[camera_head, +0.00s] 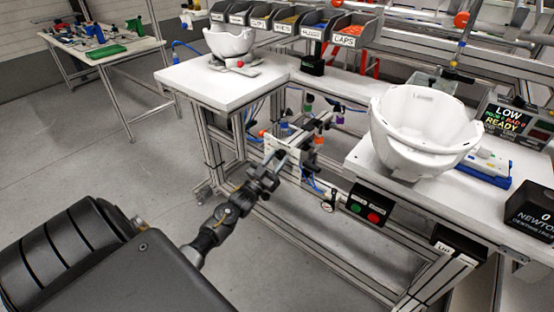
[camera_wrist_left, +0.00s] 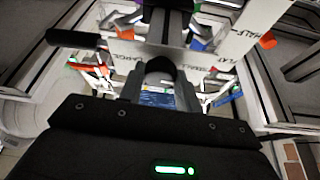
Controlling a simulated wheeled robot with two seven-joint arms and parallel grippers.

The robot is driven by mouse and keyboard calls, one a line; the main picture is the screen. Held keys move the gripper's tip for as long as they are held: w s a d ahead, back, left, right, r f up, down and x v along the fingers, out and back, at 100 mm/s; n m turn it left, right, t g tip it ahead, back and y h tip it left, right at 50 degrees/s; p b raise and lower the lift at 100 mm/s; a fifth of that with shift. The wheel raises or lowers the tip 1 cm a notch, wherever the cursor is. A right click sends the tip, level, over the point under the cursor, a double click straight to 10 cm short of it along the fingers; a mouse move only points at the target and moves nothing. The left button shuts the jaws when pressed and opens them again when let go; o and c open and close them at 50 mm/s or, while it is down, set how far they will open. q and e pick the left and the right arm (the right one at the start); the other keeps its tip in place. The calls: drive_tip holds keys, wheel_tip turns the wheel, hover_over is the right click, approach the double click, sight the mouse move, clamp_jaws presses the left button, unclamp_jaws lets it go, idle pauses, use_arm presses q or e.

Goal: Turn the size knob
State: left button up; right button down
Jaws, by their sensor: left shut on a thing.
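My left gripper (camera_head: 275,160) reaches in from the lower left. It is at a small white panel (camera_head: 289,146) with several coloured parts around it, beside the white bench. In the left wrist view the left gripper (camera_wrist_left: 161,88) is shut on a dark rounded piece (camera_wrist_left: 160,66), which appears to be the size knob. The knob's setting cannot be told. My right gripper is not in view.
A white helmet shell (camera_head: 425,125) stands on the right bench near a screen (camera_head: 505,120) reading LOW and READY. Another white shell (camera_head: 229,42) is on the back bench (camera_head: 190,82). Labelled bins (camera_head: 352,38) line the back. Green and red buttons (camera_head: 368,208) face front.

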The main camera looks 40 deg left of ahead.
use_arm(q)
drive_tip(key=shift+f, duration=0.1)
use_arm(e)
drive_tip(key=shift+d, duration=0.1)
use_arm(q)
drive_tip(key=o, duration=1)
drive_tip(key=shift+c, duration=0.2)
drive_tip(key=b+v, duration=0.1)
drive_tip(key=v, duration=1)
drive_tip(key=shift+b, duration=0.35)
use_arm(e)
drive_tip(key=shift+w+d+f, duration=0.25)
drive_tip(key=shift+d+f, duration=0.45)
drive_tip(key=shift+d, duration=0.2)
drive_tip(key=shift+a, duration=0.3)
use_arm(q)
drive_tip(key=shift+w, duration=0.1)
